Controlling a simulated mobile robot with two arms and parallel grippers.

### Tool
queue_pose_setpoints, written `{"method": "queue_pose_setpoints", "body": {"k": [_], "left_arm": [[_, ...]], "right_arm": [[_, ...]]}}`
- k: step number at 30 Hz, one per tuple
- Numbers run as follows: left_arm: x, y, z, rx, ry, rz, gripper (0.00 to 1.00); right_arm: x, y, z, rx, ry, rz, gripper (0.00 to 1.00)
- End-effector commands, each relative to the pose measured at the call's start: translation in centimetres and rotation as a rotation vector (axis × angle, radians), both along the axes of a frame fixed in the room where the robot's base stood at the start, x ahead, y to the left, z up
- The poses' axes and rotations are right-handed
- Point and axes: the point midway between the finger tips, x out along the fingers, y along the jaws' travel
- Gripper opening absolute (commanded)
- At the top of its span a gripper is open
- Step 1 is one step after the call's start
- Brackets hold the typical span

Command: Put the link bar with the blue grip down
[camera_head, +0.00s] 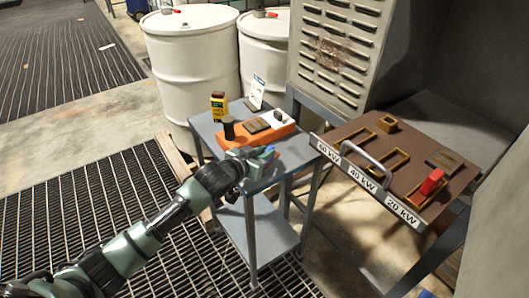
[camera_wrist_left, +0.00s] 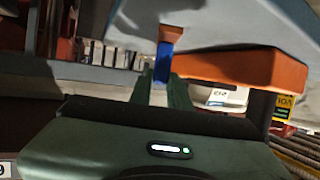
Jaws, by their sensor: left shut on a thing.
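My left gripper (camera_head: 256,153) is at the near edge of the small grey cart's top (camera_head: 207,124). It is shut on the blue grip (camera_head: 268,151) of the link bar, which is mostly hidden by my gripper in the head view. In the left wrist view the blue grip (camera_wrist_left: 163,62) stands between the two green fingers (camera_wrist_left: 161,88), with a brown-orange end beyond it. The orange tray (camera_head: 283,134) lies on the cart just behind my gripper; it also shows in the left wrist view (camera_wrist_left: 255,69). My right gripper is not in view.
A brown panel (camera_head: 402,141) with several brass frames, a grey handle (camera_head: 362,158) and 60, 40 and 20 kW labels slopes at the right. A red-gripped piece (camera_head: 432,181) sits there. White drums (camera_head: 192,60) stand behind.

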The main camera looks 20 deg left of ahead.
Motion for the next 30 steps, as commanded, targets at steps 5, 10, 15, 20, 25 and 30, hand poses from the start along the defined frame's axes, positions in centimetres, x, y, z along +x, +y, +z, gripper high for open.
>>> {"method": "queue_pose_setpoints", "body": {"k": [5,10,15,20,25,30], "left_arm": [[0.0,0.0,-0.1,0.000,0.001,0.000,0.40],[0.0,0.0,-0.1,0.000,0.001,0.000,0.40],[-0.3,0.2,0.3,0.001,0.002,0.001,0.40],[-2.5,0.7,1.0,0.001,0.002,0.000,0.40],[-5.8,1.6,2.2,0.002,0.002,-0.002,0.40],[-8.8,2.4,3.3,0.002,0.001,-0.001,0.40]], "right_arm": [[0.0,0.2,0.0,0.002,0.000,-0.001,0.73],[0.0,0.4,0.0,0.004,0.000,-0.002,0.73],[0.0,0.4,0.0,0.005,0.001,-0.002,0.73],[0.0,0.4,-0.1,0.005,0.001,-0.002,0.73],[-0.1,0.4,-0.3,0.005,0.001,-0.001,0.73],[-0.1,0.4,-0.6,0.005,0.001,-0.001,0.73]]}}
